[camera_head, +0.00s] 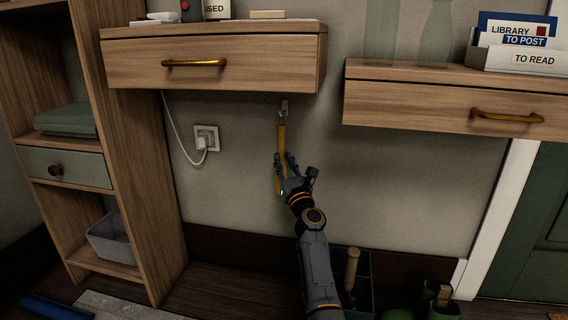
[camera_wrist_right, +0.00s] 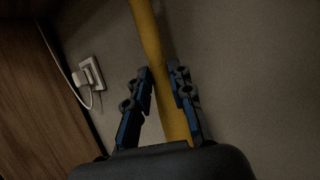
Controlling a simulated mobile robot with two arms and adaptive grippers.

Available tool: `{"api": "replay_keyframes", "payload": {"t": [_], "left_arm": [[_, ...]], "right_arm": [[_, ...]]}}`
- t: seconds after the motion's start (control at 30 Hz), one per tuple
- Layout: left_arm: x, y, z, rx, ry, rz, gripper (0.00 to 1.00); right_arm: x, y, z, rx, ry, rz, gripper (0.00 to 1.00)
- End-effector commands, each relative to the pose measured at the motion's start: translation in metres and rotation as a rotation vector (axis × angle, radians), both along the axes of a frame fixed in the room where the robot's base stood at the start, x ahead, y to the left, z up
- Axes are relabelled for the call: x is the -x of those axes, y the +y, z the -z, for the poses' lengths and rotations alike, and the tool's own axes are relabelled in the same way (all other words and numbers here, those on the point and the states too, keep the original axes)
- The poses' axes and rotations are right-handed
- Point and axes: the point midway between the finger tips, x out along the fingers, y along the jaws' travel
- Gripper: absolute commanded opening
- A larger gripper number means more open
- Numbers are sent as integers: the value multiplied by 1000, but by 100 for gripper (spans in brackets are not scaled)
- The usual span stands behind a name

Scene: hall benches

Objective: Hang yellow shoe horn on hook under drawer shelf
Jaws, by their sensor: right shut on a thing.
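The yellow shoe horn (camera_head: 282,142) is upright against the wall below the left drawer shelf (camera_head: 212,60). My right gripper (camera_head: 287,171) is shut on the lower part of the shoe horn. In the right wrist view the yellow shaft (camera_wrist_right: 148,35) runs between the two fingers (camera_wrist_right: 164,100). My left gripper is not in view.
A wall socket with a white plug and cable (camera_head: 207,138) is left of the shoe horn. A second drawer shelf (camera_head: 430,102) is at the right. A tall wooden cabinet (camera_head: 135,160) stands at the left. A dark bin with a wooden handle (camera_head: 352,268) and green boots (camera_head: 440,308) are below.

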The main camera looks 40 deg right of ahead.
Motion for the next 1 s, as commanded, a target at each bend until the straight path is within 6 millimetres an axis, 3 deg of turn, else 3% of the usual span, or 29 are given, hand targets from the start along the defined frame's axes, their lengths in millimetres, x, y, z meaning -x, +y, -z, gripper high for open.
{"api": "replay_keyframes", "payload": {"t": [0.43, 0.47, 0.6, 1.0], "left_arm": [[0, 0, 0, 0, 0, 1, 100], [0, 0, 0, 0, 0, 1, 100], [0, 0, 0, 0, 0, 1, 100], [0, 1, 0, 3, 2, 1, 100]], "right_arm": [[0, 0, -1, 0, -1, 0, 0], [0, 0, 0, 0, 0, 0, 24], [0, 0, 0, 0, 0, 0, 48], [7, 3, 4, 1, 2, 1, 48]]}}
